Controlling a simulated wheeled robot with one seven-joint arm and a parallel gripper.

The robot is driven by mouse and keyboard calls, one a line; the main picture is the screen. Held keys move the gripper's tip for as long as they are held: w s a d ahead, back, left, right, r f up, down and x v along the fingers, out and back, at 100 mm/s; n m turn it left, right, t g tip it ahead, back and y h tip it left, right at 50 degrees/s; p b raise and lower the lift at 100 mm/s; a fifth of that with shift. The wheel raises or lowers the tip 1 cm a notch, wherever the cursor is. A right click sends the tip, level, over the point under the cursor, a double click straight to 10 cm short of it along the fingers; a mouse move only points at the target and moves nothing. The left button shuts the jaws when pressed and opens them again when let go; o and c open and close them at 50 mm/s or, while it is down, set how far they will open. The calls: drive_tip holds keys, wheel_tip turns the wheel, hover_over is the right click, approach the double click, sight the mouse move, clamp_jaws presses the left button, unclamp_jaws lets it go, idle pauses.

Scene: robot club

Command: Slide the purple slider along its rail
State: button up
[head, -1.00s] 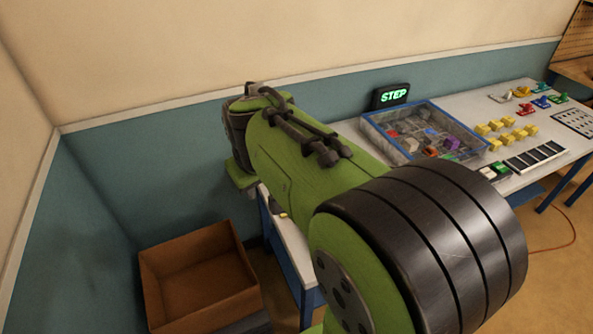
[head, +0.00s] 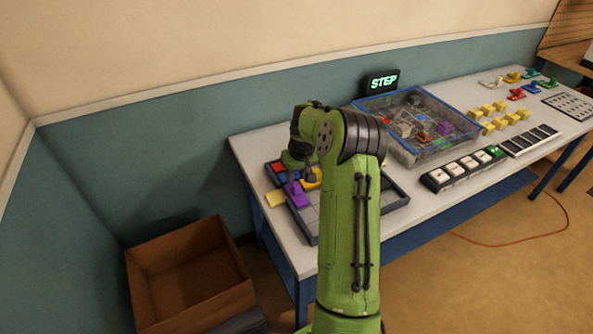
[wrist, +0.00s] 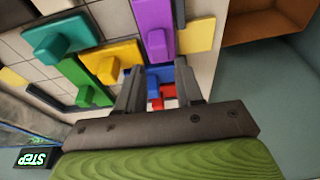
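The purple slider (head: 297,194) lies at the left side of a dark-framed tray (head: 312,240) at the table's left end. In the wrist view the purple slider (wrist: 152,14) is a long bar with a raised knob near its lower end. My gripper (wrist: 158,68) is open, its two fingers apart, with the knob just beyond the gap between the tips. I cannot tell whether a finger touches it. In the head view my gripper (head: 306,172) is small and partly hidden by my wrist, above the tray's back part.
Yellow (wrist: 108,58), green (wrist: 82,80), teal (wrist: 58,36), blue (wrist: 158,78) and red (wrist: 160,102) pieces crowd the tray. A yellow block (wrist: 198,36) stands right of the purple slider. A clear bin (head: 420,125) and STEP display (head: 381,83) stand behind. A cardboard box (head: 190,275) is left.

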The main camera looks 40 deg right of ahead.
sight(296, 184)
drive_tip(key=shift+f, duration=0.25)
drive_tip(key=shift+f, duration=0.1)
drive_tip(key=shift+a+f+b, duration=0.1)
drive_tip(key=shift+f+b, duration=1.2)
drive_tip(key=shift+f, duration=0.65)
drive_tip(key=shift+r, duration=0.15)
